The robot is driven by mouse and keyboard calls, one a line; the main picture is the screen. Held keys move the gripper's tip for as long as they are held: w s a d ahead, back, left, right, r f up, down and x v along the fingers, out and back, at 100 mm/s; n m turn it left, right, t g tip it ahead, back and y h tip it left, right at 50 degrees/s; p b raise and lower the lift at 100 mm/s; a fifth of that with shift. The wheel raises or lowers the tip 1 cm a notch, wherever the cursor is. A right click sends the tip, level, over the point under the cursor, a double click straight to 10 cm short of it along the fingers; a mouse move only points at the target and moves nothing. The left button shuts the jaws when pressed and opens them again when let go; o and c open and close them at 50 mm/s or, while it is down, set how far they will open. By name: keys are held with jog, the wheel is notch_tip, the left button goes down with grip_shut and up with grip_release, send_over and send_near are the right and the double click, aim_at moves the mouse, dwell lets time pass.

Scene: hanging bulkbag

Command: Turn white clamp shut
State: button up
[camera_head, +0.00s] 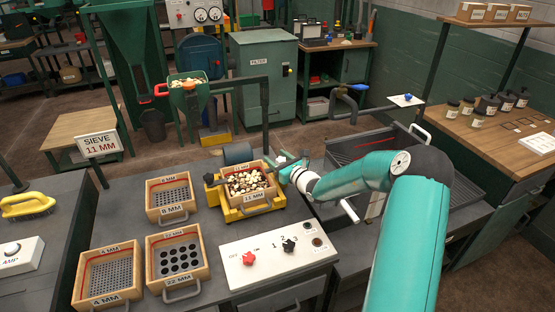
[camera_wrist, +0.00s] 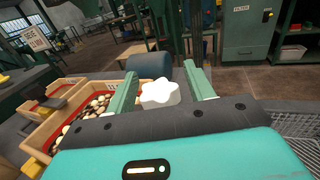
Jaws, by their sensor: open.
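The white clamp (camera_wrist: 160,95) shows in the wrist view as a lobed white knob. It sits between the two pale green fingers of my gripper (camera_wrist: 162,84). The fingers are open, with a gap visible on the left; I cannot tell whether either finger touches the knob. In the head view my gripper (camera_head: 284,166) is at the right edge of a wooden sieve box (camera_head: 255,203) full of dark and pale pieces, on a yellow base (camera_head: 222,196). The clamp is not clearly seen there, being hidden by or merged with my gripper.
Sieve trays (camera_head: 180,257) stand left of the yellow base. A white panel (camera_head: 262,272) with a red knob (camera_head: 249,258) and a black knob (camera_head: 289,246) lies in front. A grey cylinder (camera_head: 238,153) and a dark post are close behind my gripper.

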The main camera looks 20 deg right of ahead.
jog(key=v, duration=1.3)
jog(key=shift+s, duration=0.4)
jog(key=shift+d, duration=0.1)
jog(key=s+a+r+n+g+y, duration=0.2)
jog(key=s+a+r+n+g, duration=0.15)
jog(key=a+n, duration=0.3)
jog(key=s+a+r+n+g+y, duration=0.1)
jog(key=s+a+r+n+g, duration=0.1)
jog(key=s+a+n+g, duration=0.45)
jog(key=s+a+r+n+g+y, duration=0.25)
jog(key=a+n, duration=0.25)
jog(key=a, duration=0.4)
jog(key=s+d+r+n+h, duration=0.1)
jog(key=s+r+n+h, duration=0.4)
jog(key=s+n, duration=0.2)
jog(key=s+d+r+n+h, duration=0.2)
jog(key=s+r+n+h, duration=0.3)
jog(key=s, duration=0.6)
jog(key=n+t, duration=0.1)
jog(key=n, duration=0.1)
jog(key=shift+s+d+n+h, duration=0.3)
jog(key=shift+s+h, duration=0.05)
